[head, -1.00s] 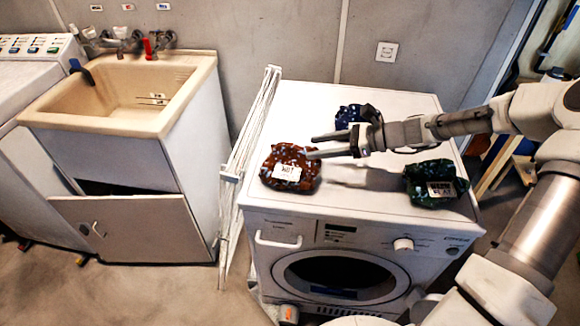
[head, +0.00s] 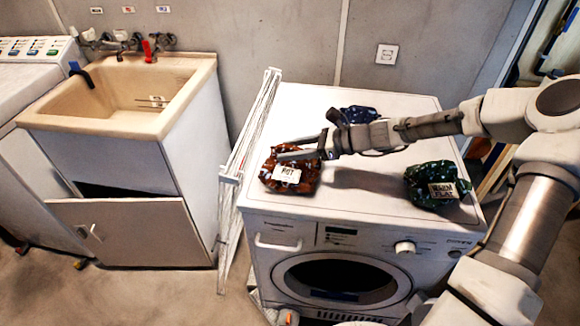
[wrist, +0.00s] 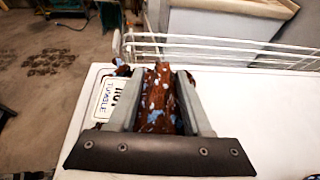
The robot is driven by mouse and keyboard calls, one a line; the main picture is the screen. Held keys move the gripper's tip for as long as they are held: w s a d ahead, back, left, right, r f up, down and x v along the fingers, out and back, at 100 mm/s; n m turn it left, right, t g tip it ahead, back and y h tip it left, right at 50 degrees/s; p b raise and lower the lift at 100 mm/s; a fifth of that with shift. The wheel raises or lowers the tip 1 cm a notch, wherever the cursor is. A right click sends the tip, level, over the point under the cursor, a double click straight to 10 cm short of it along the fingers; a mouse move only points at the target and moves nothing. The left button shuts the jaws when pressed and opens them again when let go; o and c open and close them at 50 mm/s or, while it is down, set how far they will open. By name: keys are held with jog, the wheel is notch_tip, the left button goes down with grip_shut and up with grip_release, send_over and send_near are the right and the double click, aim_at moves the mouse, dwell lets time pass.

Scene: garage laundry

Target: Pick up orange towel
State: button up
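The orange-brown towel (head: 306,180) is a bunched, patterned cloth with a white tag reading "HOT". It lies on the white washing machine top at its front left corner. It also shows in the wrist view (wrist: 160,100), between my two fingers, with its tag beside the left finger. My gripper (head: 298,149) is over the towel, one finger on each side of it. The fingers stand apart, and I see no clear squeeze on the cloth. The finger tips are partly hidden against the cloth.
A dark green bundle (head: 430,172) lies right on the machine (head: 350,205), and a dark blue bundle (head: 358,113) lies behind my gripper. A white folded drying rack (head: 247,140) stands left of the machine. A sink (head: 125,90) stands further left.

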grip_shut()
dwell(0.3)
jog(key=shift+r, duration=0.45)
jog(key=r, duration=0.2)
jog(key=r+p, duration=0.1)
jog(key=shift+d+r, duration=0.2)
jog(key=shift+r, duration=0.2)
jog(key=r+p+v, duration=0.1)
jog(key=p+v, duration=0.1)
jog(key=v, duration=1.1)
jog(key=shift+a+r, duration=0.25)
jog(key=shift+a, duration=0.1)
